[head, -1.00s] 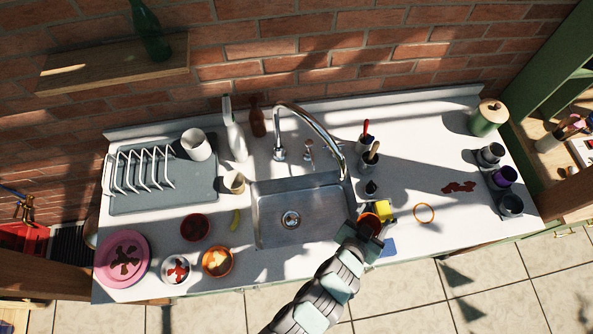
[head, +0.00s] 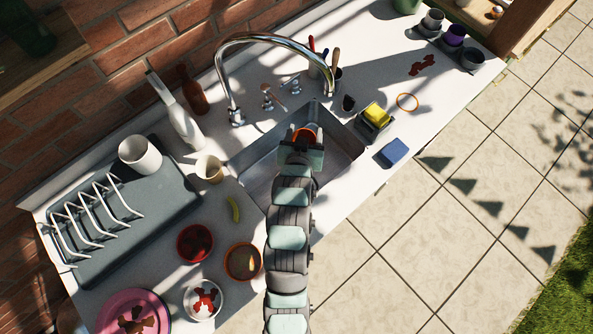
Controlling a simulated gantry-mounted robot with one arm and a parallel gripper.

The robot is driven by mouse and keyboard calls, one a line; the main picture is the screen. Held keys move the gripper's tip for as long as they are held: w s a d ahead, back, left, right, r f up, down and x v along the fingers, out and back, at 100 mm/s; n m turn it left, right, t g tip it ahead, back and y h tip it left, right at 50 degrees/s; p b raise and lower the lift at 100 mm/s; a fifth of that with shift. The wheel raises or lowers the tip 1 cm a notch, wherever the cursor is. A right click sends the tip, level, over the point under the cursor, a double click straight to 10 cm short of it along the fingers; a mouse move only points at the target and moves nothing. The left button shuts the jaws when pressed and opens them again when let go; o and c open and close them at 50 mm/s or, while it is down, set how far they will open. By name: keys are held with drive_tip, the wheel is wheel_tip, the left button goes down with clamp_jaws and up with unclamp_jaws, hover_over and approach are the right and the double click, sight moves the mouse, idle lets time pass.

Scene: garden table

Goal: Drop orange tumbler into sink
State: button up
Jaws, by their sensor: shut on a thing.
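The orange tumbler (head: 303,134) is at my gripper (head: 303,137), which is shut on it. The height of the tumbler above the basin floor is hard to tell. My arm covers part of the basin and its near edge. The drain is hidden.
The curved faucet (head: 270,36) arches behind the gripper. To the right are a yellow sponge (head: 377,114) in a dark holder and a blue sponge (head: 396,151). To the left are bowls, a beige cup (head: 209,168) and a dish rack (head: 97,213).

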drive_tip(key=shift+s+f+b, duration=0.1)
drive_tip(key=shift+f+b, duration=1)
drive_tip(key=shift+f, duration=1.8)
drive_tip(key=o, duration=1.4)
drive_tip(key=shift+o, duration=0.2)
drive_tip(key=shift+s+a, duration=0.1)
drive_tip(key=d+v, duration=0.1)
drive_tip(key=v, duration=0.9)
drive_tip(key=shift+s+a+r+p, duration=0.25)
drive_tip(key=shift+a+p, duration=0.15)
drive_tip(key=shift+a, duration=0.1)
